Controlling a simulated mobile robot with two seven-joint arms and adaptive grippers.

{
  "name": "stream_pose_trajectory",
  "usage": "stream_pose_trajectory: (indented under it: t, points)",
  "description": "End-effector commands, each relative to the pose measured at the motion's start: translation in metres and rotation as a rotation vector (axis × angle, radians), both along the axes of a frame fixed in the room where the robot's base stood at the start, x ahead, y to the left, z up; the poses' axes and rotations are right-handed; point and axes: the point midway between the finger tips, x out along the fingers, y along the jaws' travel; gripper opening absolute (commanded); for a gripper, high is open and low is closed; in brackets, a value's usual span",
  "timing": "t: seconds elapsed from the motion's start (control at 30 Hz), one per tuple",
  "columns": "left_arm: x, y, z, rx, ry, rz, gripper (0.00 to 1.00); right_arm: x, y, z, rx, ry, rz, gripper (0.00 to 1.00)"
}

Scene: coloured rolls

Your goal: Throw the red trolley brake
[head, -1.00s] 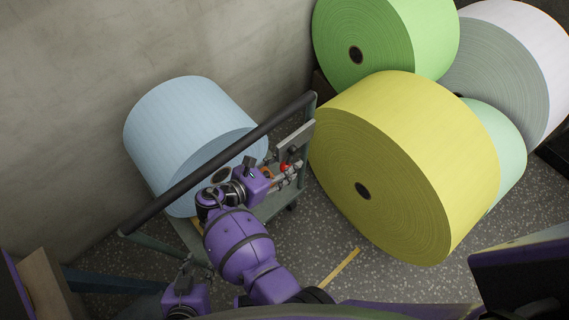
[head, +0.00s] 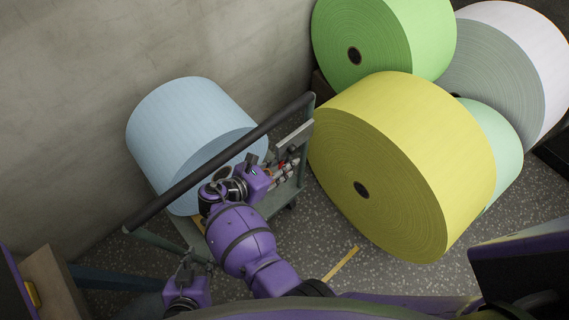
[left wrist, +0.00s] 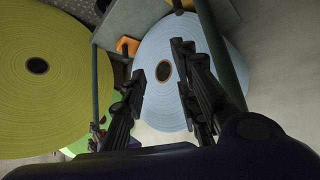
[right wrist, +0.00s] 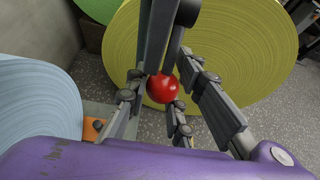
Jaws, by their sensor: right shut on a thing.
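In the head view my right gripper (head: 285,170) is at the trolley's right end and hides most of the knob. It is shut on the knob. The trolley, with a long dark push bar (head: 222,162), carries the light blue roll (head: 185,120). My left gripper (head: 184,268) is low at the left in the head view. In the left wrist view its fingers (left wrist: 172,85) are apart and empty, with the blue roll beyond.
A large yellow roll (head: 430,130) stands on the floor just right of the trolley. Green (head: 375,30), pale mint (head: 495,140) and white (head: 530,50) rolls are behind it. A wall (head: 60,130) is behind the trolley. Speckled floor (head: 370,285) is open in front.

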Motion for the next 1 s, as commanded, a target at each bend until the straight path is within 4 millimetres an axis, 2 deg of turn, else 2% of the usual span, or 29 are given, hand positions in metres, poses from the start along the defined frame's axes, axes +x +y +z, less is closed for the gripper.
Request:
stream_pose_trajectory:
  t: [0.03,0.13,0.43,0.47,0.6,1.0]
  points:
    - [0.009,-0.002,0.014,-0.004,-0.02,-0.001,0.28,0.005,0.002,0.014,0.017,-0.004,0.002,0.0]
    - [0.011,-0.007,0.02,-0.012,-0.023,-0.005,0.28,0.004,0.004,0.013,0.045,0.015,0.002,0.0]
    - [-0.001,-0.009,0.009,-0.015,0.006,-0.012,0.28,0.002,0.005,0.01,0.05,0.023,0.002,0.0]
    - [-0.002,-0.008,0.008,-0.013,0.007,-0.012,0.28,0.002,0.005,0.01,0.05,0.021,0.002,0.22]
    - [-0.005,-0.005,0.008,-0.009,0.012,-0.011,0.28,0.002,0.005,0.01,0.049,0.022,0.002,0.38]
    - [0.002,-0.005,0.014,-0.009,-0.007,-0.007,0.28,-0.001,0.004,0.006,0.051,0.03,-0.001,0.38]
